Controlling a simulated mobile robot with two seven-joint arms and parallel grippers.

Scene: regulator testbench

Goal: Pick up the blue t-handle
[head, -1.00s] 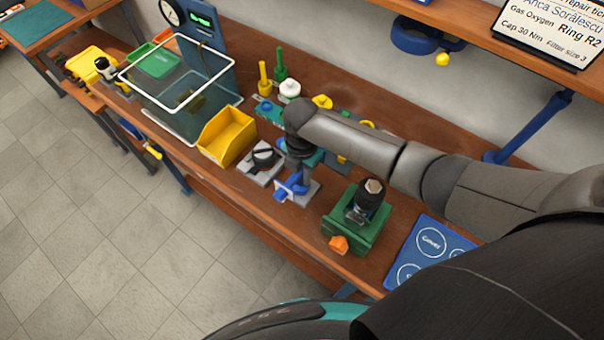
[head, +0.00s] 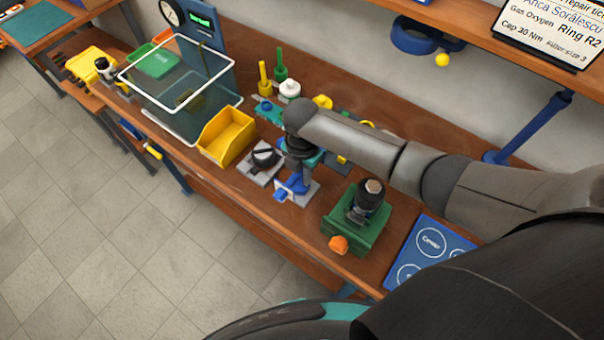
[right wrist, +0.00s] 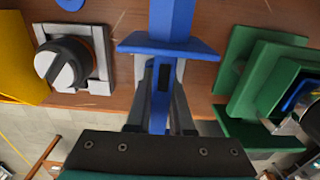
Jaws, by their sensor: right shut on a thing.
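The blue t-handle (head: 283,195) is at its light grey holder (head: 309,196) near the front edge of the bench, below my right arm. My right gripper (head: 298,181) points down over it and is shut on it. In the right wrist view the t-handle (right wrist: 170,42) runs between the two fingers of my right gripper (right wrist: 163,85), its wide blue crosspiece just past the fingertips. The arm hides part of the t-handle in the head view. I cannot tell whether it still touches the holder. My left gripper is not in view.
A grey block with a black knob (head: 264,157) stands close on the left, beside a yellow bin (head: 228,136). A green fixture (head: 345,232) with an orange knob stands close on the right. A blue mat (head: 432,245) lies farther right. A clear white-rimmed box (head: 172,118) stands at the left.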

